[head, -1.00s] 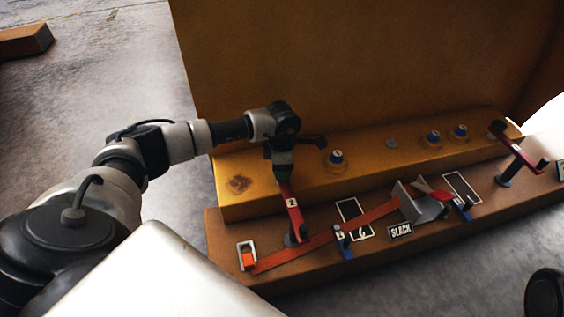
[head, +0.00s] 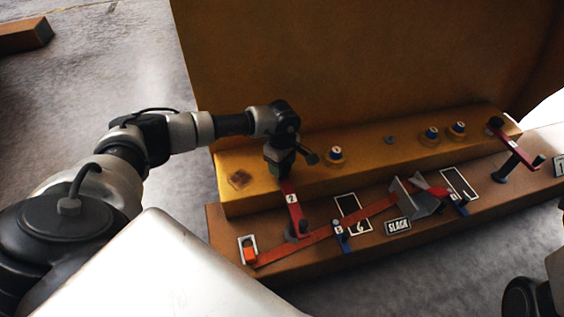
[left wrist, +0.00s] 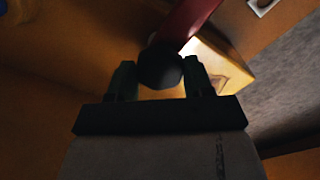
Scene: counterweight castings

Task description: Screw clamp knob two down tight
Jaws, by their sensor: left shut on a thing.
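My left gripper (head: 280,168) reaches down over the back end of the red clamp bar (head: 292,207) labelled 2. In the left wrist view the gripper's two green-dark fingers (left wrist: 160,72) sit on either side of a dark, faceted knob (left wrist: 161,64). They are shut on it. The red bar also shows in the left wrist view (left wrist: 190,18), running away behind the knob. The gripper hides the knob in the head view, and I cannot see how tight it sits. My right gripper is not in view.
A second red clamp bar (head: 515,150) stands at the right. An orange-red strap (head: 320,235) crosses the brown lower beam to a grey bracket (head: 415,196), near a SLACK sign (head: 398,225). Blue-topped knobs (head: 335,154) stand on the yellow ledge (head: 362,146).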

